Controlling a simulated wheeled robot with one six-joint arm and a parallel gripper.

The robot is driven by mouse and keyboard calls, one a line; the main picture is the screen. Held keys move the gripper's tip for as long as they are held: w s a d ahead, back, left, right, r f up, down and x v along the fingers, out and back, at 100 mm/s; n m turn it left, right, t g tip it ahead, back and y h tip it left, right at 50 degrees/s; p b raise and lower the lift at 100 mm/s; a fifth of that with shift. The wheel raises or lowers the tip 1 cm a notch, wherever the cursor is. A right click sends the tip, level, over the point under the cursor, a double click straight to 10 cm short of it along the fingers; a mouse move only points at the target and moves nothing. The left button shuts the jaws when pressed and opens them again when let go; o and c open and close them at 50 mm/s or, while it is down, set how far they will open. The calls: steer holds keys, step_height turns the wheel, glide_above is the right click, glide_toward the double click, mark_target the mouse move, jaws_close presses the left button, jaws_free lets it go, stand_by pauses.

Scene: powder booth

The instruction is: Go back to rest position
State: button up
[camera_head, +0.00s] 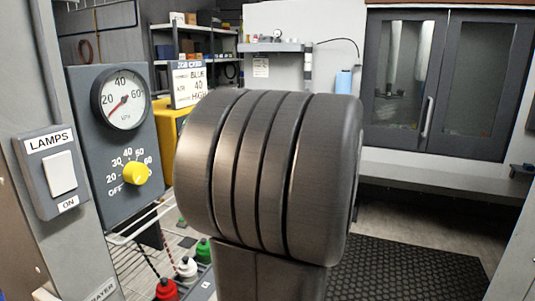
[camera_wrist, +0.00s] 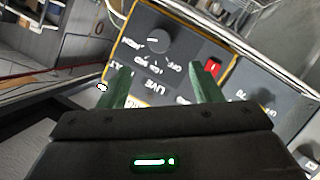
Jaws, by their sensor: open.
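My gripper (camera_wrist: 162,80) shows in the wrist view as two green fingers standing well apart, with nothing between them. Beyond the fingers is a dark control panel (camera_wrist: 140,20) with a yellow edge, seen upside down. It bears a round dark knob (camera_wrist: 153,40), a red switch (camera_wrist: 212,67) and white lettering, including "OFF" and "LIVE". I cannot tell the exact gap between fingertips and panel; no contact is clear. In the head view my arm fills the middle and the gripper cannot be seen.
At left in the head view are a lamp switch (camera_head: 61,174), a gauge (camera_head: 119,98) and a yellow knob (camera_head: 136,173). A job card (camera_head: 188,84) reads blue, 40, high. Red (camera_head: 167,290), white (camera_head: 187,267) and green (camera_head: 203,250) caps stand low. Dark cabinet doors (camera_head: 470,90) are behind right.

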steer(key=w+a+f+n+t+y+b, duration=0.3)
steer(key=w+a+n+b, duration=0.3)
steer(key=n+b, duration=0.7)
steer(key=a+f+t+b, duration=0.1)
steer(key=a+b, duration=0.1)
steer(key=b, duration=0.1)
steer(key=shift+w+a+f+b, duration=0.15)
steer(key=shift+a+b, duration=0.1)
steer(key=shift+b, duration=0.15)
stand_by(1.7)
steer(key=shift+n, duration=0.3)
